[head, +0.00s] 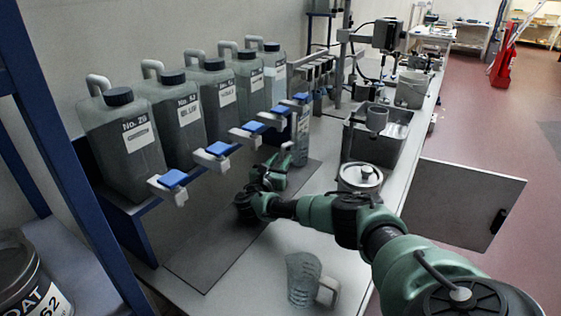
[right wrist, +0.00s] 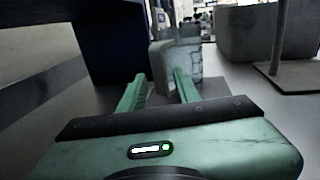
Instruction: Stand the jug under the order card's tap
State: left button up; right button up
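A clear, ridged jug (head: 302,278) with a handle on its right stands near the counter's front edge, below my right forearm in the head view. My right gripper (head: 272,172) is over the dark mat beside the tap row, away from that jug. In the right wrist view its fingers (right wrist: 160,80) are apart with nothing between them. A translucent grey container (right wrist: 180,62) stands beyond the fingertips. Several grey canisters (head: 125,135) stand in a row, with blue-topped taps (head: 173,181) in front. Their labels are only partly readable. I cannot make out an order card. My left gripper is out of view.
A lidded metal pot (head: 360,178), a grey basin (head: 392,135) and a bucket (head: 411,92) stand along the counter. A blue frame post (head: 75,175) rises at left. The near mat (head: 215,250) is bare.

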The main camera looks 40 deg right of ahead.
jog(key=v, duration=1.1)
jog(key=shift+s+a, duration=0.3)
jog(key=shift+a, duration=0.15)
